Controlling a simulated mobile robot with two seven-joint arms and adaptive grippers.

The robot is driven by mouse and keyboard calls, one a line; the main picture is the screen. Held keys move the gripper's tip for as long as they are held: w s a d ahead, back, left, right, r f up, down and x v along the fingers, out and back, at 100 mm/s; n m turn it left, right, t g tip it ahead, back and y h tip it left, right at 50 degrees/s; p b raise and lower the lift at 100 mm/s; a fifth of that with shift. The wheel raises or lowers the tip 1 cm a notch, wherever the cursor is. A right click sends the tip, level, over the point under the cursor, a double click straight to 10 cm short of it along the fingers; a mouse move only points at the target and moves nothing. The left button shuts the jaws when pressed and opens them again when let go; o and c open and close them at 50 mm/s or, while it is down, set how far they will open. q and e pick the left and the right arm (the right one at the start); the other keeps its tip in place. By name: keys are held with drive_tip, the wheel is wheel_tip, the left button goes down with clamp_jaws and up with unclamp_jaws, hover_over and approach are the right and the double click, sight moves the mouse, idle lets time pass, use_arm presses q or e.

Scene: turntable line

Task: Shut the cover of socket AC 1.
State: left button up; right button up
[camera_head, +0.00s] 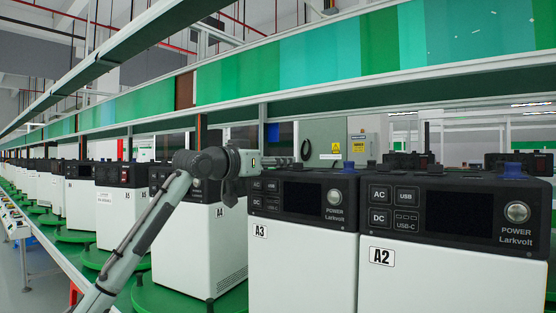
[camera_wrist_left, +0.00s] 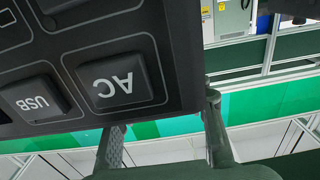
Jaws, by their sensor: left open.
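My left gripper (camera_head: 285,161) is at the upper left edge of unit A3 (camera_head: 303,262), its jaws pointing right; they are open. In the left wrist view, its two fingers (camera_wrist_left: 163,125) stand apart below a dark panel that appears upside down. There the square AC cover (camera_wrist_left: 116,82) shows its lettering and seems to lie over its socket; I cannot tell if it is fully shut. No object shows between the fingers. In the head view, AC covers on A3 (camera_head: 256,185) and A2 (camera_head: 380,194) look flat. No "AC 1" label is legible. My right gripper is out of view.
The USB cover (camera_wrist_left: 33,99) is beside the AC cover. Unit A2 (camera_head: 450,275) stands right of A3, and A4 (camera_head: 190,245) stands to the left on a green turntable (camera_head: 165,300). A green-panelled overhead beam (camera_head: 330,55) crosses above the units.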

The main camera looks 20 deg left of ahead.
use_arm(q)
drive_tip(key=shift+w+d, duration=0.1)
drive_tip(key=shift+w, duration=0.1)
drive_tip(key=shift+c, duration=0.3)
clamp_jaws()
